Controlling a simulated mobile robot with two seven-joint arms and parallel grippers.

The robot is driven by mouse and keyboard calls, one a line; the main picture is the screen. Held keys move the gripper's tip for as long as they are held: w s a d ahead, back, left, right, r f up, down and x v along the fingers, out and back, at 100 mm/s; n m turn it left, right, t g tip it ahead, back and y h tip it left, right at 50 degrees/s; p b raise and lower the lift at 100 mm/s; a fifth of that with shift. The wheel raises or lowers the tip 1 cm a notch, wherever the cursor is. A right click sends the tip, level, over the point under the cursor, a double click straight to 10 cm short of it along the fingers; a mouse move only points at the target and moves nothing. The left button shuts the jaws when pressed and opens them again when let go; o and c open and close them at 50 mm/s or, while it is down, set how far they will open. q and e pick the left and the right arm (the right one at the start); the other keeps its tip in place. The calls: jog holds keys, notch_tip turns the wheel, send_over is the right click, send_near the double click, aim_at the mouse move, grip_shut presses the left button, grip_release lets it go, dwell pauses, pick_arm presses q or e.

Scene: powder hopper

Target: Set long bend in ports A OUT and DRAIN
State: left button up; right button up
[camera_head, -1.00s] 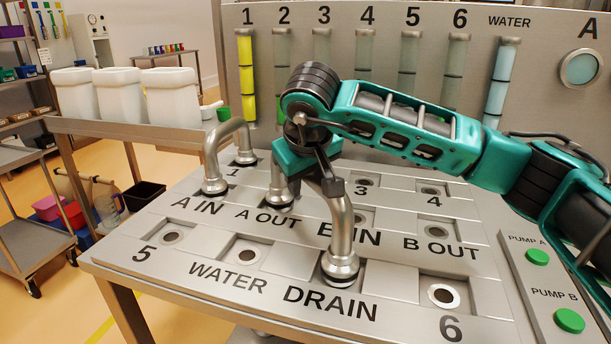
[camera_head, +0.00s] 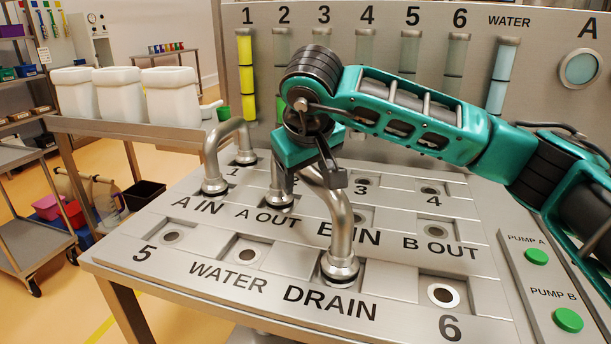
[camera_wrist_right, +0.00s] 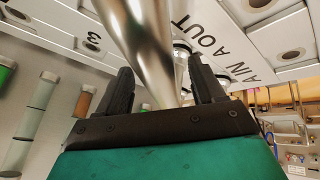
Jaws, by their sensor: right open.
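The long bend (camera_head: 341,226), a shiny steel pipe, has one end in the DRAIN port (camera_head: 338,272) and the other in the A OUT port (camera_head: 281,202). Both flanges look upright and down in their ports. My right gripper (camera_head: 328,178) is open just above the bend's top and hides part of it. In the right wrist view the bend (camera_wrist_right: 145,45) passes between the two open dark fingers (camera_wrist_right: 163,86); I cannot tell whether they touch it. My left gripper is not in view.
A shorter bend (camera_head: 211,158) joins ports 1 and A IN. Ports WATER (camera_head: 246,254), 5 (camera_head: 171,237), 6 (camera_head: 443,294) and B OUT (camera_head: 437,231) are empty. Green pump buttons (camera_head: 568,320) are at right. The gauge panel (camera_head: 400,20) stands behind.

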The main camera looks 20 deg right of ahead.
pick_arm(q)
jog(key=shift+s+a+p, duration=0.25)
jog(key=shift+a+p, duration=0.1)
jog(key=shift+p, duration=0.1)
pick_arm(e)
jog(key=v, duration=1)
jog(key=shift+s+r, duration=0.2)
jog(key=shift+r, duration=0.15)
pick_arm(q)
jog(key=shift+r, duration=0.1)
